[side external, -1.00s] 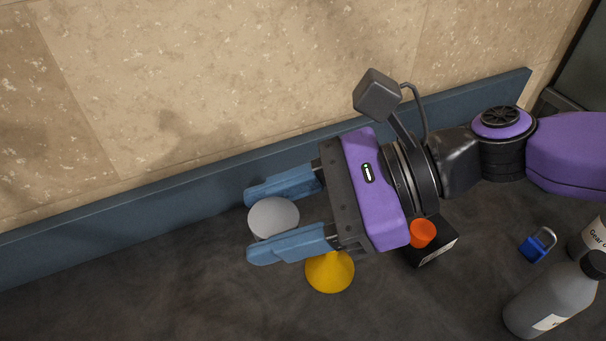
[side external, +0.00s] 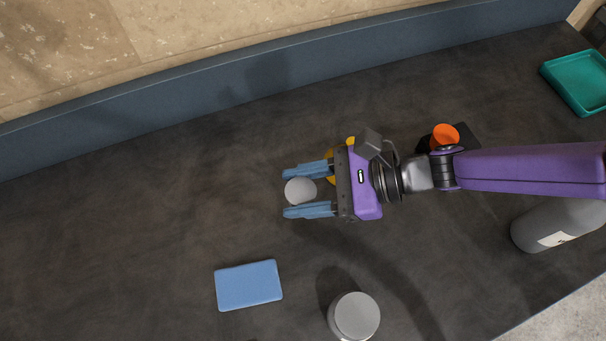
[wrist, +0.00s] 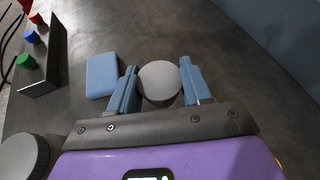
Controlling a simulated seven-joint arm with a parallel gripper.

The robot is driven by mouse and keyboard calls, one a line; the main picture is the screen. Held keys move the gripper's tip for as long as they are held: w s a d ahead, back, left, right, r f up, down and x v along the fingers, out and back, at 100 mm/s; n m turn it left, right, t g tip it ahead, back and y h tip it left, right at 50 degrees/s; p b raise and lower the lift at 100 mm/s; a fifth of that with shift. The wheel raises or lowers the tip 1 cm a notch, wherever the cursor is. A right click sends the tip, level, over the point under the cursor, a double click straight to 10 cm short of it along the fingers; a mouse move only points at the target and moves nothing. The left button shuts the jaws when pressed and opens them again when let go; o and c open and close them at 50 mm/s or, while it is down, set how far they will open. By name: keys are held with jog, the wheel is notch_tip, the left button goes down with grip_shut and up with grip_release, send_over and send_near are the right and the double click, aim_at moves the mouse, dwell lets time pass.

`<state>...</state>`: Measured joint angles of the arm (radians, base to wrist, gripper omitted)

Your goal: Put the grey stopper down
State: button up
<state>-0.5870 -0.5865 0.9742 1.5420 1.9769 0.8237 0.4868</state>
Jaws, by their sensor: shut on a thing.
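The grey stopper (side external: 300,191) shows as a pale round top between the two blue fingers of my gripper (side external: 290,193). My gripper is shut on it, with one finger on each side. In the wrist view the stopper (wrist: 159,82) also sits between the fingers of my gripper (wrist: 159,75). The stopper is over the dark counter (side external: 130,230). I cannot tell how high its underside is.
A blue slab (side external: 248,285) and a grey-lidded jar (side external: 355,315) lie towards the front. A yellow funnel-like thing (side external: 331,154) is partly hidden behind my gripper. An orange-topped thing (side external: 445,135), a bottle (side external: 550,228) and a teal tray (side external: 580,82) are right. The left counter is clear.

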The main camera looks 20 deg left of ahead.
jog(key=shift+f, duration=3)
jog(key=shift+f, duration=0.6)
jog(key=o, duration=1.1)
jog(key=v, duration=1.7)
jog(key=shift+d+r, duration=0.15)
